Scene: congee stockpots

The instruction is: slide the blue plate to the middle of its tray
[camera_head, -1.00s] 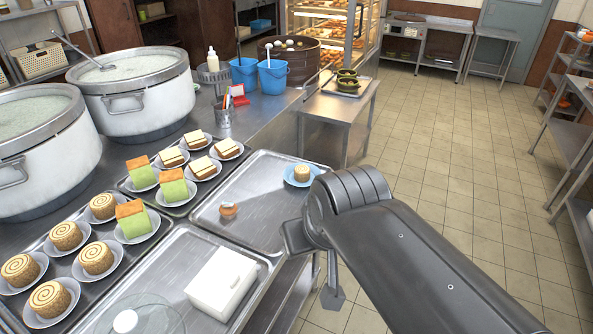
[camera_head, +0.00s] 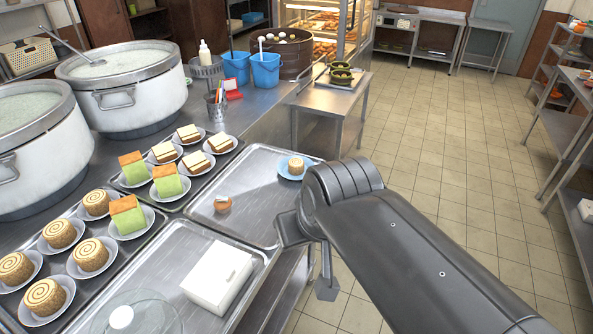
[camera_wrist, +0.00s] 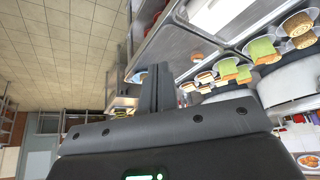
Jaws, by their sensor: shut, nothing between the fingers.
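The blue plate (camera_head: 284,171) lies near the far right corner of its metal tray (camera_head: 254,230), with a small round swirl cake (camera_head: 296,166) on it. My arm's bent end covers the area just right of and below the plate. My gripper shows in the wrist view (camera_wrist: 157,72), fingers shut together with nothing between them. The blue plate (camera_wrist: 137,77) shows there just left of the fingers and is partly hidden by them. I cannot tell whether they touch it. In the head view the fingertips are not clearly visible.
A small brown item (camera_head: 222,204) sits on the same tray, left of the plate. A nearer tray holds a white box (camera_head: 217,276) and a clear lid (camera_head: 122,316). Plated cakes and stockpots (camera_head: 122,92) stand to the left. The tiled floor at right is open.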

